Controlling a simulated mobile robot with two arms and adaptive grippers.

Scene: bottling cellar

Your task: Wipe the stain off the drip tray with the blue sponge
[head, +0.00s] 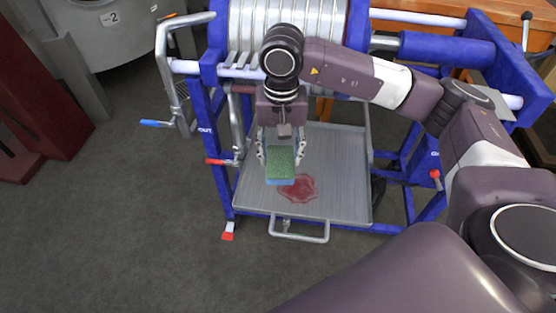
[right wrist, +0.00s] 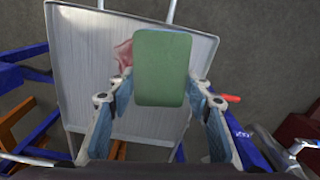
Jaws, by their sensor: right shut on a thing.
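The blue sponge (head: 281,166), with a green pad on top and a blue layer below, is held between the fingers of my right gripper (head: 281,158). The sponge also shows in the right wrist view (right wrist: 162,68), where only its green face is clear. The right gripper is shut on it, above the drip tray (head: 344,160). The red stain (head: 300,189) lies on the tray toward its front edge. In the head view the sponge overlaps the stain's upper left part; whether it touches the tray I cannot tell. My left gripper is not in view.
The blue press frame (head: 222,175) surrounds the tray, with a slatted drum (head: 240,25) above it. A tray handle (head: 300,237) sticks out in front. Red and blue valve levers (head: 152,123) stand at the left. A grey tank (head: 115,40) is at the back left.

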